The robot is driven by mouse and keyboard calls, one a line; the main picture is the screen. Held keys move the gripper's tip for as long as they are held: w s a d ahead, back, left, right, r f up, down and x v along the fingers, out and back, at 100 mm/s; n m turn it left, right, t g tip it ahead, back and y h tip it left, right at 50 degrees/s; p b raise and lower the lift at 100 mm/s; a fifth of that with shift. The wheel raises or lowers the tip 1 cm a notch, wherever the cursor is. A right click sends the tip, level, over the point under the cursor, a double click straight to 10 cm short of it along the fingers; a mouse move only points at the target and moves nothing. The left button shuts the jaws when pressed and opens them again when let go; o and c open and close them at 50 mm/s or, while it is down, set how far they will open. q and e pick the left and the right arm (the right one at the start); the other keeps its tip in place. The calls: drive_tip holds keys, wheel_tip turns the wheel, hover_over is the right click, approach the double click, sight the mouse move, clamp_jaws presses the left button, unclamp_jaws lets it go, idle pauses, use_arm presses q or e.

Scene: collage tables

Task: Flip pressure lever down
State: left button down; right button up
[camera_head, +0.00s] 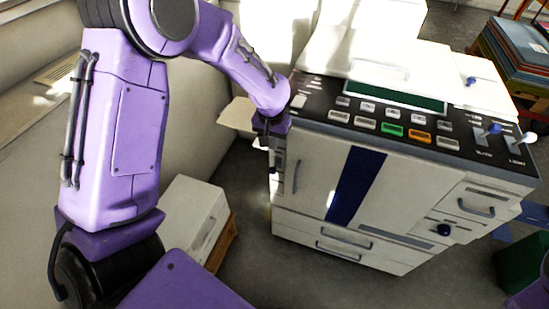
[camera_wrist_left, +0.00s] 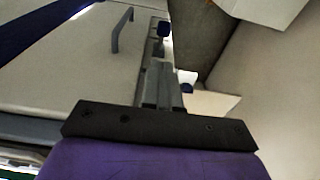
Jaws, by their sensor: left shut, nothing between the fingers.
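A large white copier-like machine (camera_head: 310,180) stands in the middle of the head view. I cannot tell which of these is the pressure lever. My left gripper (camera_head: 266,140) is shut and empty beside the machine's left side. Its fingers (camera_wrist_left: 160,85) point along that side. My right gripper is out of view.
A cream side tray (camera_head: 237,114) juts out left of the machine, close to my left gripper. Stacked coloured sheets (camera_head: 515,50) are at the far right. Grey floor (camera_head: 250,255) lies open between box and machine.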

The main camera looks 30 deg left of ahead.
sight(275, 167)
use_arm(q)
drive_tip(key=shift+f, duration=0.1)
drive_tip(key=f, duration=0.6)
drive_tip(key=w+f, duration=0.1)
drive_tip(key=f, duration=0.3)
drive_tip(key=shift+a+p, duration=0.1)
drive_tip(key=shift+p, duration=0.3)
